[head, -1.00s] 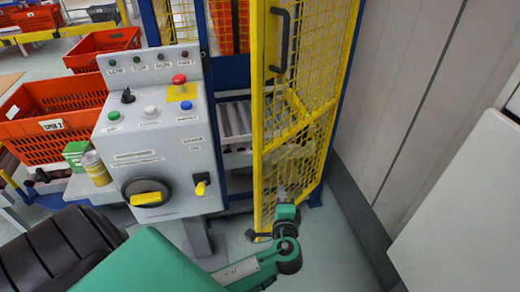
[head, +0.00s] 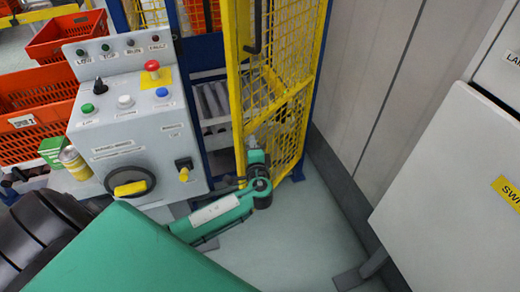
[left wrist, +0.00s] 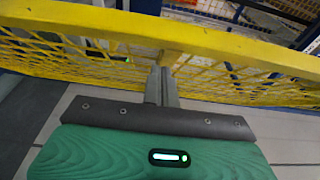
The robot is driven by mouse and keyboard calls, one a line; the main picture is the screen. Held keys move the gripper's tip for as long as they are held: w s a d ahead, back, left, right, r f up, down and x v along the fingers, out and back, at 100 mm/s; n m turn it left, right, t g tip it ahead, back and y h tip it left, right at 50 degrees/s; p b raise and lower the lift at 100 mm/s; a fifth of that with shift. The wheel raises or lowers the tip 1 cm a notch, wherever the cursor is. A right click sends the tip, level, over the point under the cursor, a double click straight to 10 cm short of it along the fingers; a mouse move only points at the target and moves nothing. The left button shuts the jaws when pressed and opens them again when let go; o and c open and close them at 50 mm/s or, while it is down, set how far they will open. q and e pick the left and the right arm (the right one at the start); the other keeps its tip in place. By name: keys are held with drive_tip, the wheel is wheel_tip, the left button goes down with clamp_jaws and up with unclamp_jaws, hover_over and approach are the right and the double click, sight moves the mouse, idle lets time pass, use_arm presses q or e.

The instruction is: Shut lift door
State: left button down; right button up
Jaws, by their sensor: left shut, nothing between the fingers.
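The lift door (head: 283,95) is a yellow mesh panel with a black handle (head: 258,24) near its top. It stands open at an angle, with the bay visible between its front edge and the control box. My left gripper (head: 253,141) is low at the door's lower part. In the left wrist view its closed fingers (left wrist: 162,78) are empty and meet, or nearly meet, the yellow door frame (left wrist: 205,42); I cannot tell if they touch. My right gripper is not in view.
A grey control box (head: 135,125) with buttons and a black-and-yellow knob stands left of the door. Orange totes (head: 40,122) are at the left. A grey wall (head: 375,90) and a white cabinet (head: 455,190) bound the right. The floor (head: 305,235) between is clear.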

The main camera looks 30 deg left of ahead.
use_arm(q)
drive_tip(key=shift+w+a, duration=0.1)
drive_tip(key=shift+a, duration=0.25)
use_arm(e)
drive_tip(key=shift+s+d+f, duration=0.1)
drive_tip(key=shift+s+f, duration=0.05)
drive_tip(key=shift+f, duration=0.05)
